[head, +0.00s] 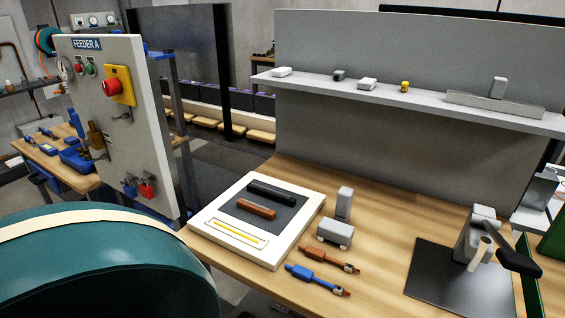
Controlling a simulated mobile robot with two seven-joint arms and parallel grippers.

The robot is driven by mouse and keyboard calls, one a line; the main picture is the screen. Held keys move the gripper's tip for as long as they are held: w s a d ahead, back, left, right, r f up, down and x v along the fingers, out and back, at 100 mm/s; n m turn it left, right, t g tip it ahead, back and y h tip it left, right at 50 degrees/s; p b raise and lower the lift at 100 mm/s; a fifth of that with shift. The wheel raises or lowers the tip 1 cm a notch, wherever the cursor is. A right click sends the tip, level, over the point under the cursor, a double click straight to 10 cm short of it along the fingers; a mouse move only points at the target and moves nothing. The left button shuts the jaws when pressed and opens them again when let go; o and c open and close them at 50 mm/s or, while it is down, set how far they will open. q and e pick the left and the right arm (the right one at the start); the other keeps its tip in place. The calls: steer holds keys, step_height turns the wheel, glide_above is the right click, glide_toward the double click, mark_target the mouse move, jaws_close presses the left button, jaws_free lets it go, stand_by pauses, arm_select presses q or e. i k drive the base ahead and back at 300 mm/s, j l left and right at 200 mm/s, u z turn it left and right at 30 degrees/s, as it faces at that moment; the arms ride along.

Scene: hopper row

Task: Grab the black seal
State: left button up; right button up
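A black bar (272,193), the likeliest black seal in view, lies on the dark inset pad of a white board (226,198) on the wooden table. A brown bar (256,208) lies just in front of it on the same pad, with a small gap between them. A yellow strip (236,232) on a white label is at the board's front. Nothing covers the black bar. Neither of my grippers is in view.
Orange (322,257) and blue (312,277) tools lie right of the board, near small grey blocks (335,233). A lever device (478,236) stands on a dark plate. A grey panel with a shelf (420,97) rises behind. A large teal rounded body (100,265) fills the lower left.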

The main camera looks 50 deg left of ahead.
mark_target(273, 195)
steer(key=u, duration=1.55)
steer(key=j, duration=0.1)
